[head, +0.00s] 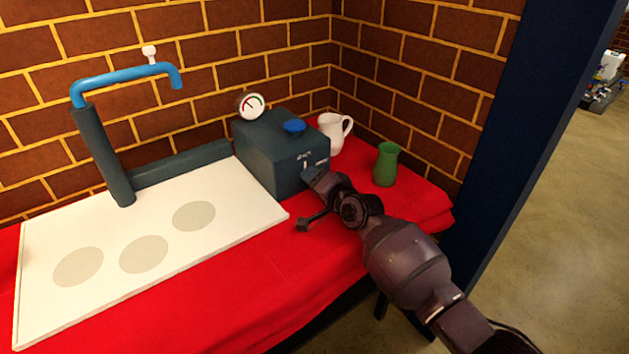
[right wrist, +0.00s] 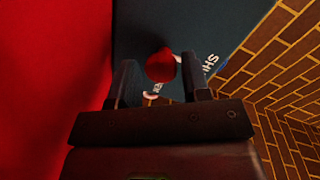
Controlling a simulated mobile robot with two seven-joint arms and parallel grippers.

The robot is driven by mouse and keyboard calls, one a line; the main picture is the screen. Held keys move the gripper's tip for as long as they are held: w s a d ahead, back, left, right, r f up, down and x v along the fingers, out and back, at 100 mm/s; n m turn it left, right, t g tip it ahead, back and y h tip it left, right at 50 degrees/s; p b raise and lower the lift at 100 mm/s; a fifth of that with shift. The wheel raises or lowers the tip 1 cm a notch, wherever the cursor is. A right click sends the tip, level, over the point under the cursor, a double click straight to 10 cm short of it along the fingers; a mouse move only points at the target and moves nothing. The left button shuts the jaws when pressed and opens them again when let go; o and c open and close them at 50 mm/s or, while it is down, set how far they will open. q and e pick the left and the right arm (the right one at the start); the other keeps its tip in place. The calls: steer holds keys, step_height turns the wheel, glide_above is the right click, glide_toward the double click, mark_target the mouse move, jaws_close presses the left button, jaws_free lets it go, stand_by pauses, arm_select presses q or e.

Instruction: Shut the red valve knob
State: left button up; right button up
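The red valve knob (right wrist: 160,66) is on the front face of a dark blue-grey box (head: 265,152). In the right wrist view it sits between my right gripper's (right wrist: 158,75) two fingers, with a small gap on either side. The fingers are apart, so the gripper is open. White lettering, partly readable as "SHU", is just right of the knob. In the head view my right gripper (head: 312,178) is at the box's front and hides the knob. My left gripper is not in view.
A gauge (head: 251,104) and a blue cap (head: 293,126) are on the box. A white jug (head: 333,133) and a green vase (head: 386,165) stand to its right on the red cloth (head: 300,254). A white board (head: 106,226) with a blue-topped pipe (head: 128,80) is left. Brick walls close the back.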

steer(key=shift+o, duration=1.1)
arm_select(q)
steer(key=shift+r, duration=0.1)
arm_select(e)
steer(key=shift+r, duration=0.1)
steer(key=shift+s+d, duration=0.2)
steer(key=shift+s, duration=0.1)
steer(key=p+v, duration=0.2)
steer(key=v, duration=0.6)
steer(key=shift+s+d+r+p, duration=0.1)
steer(key=shift+s+r+p, duration=0.1)
steer(key=shift+p, duration=0.2)
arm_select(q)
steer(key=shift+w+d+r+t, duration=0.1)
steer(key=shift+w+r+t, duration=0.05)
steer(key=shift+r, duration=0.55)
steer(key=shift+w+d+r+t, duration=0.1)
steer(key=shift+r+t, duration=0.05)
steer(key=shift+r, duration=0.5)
arm_select(e)
steer(key=shift+v, duration=0.8)
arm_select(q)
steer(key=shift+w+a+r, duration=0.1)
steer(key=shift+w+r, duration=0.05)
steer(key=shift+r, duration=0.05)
arm_select(e)
steer(key=shift+f, duration=0.15)
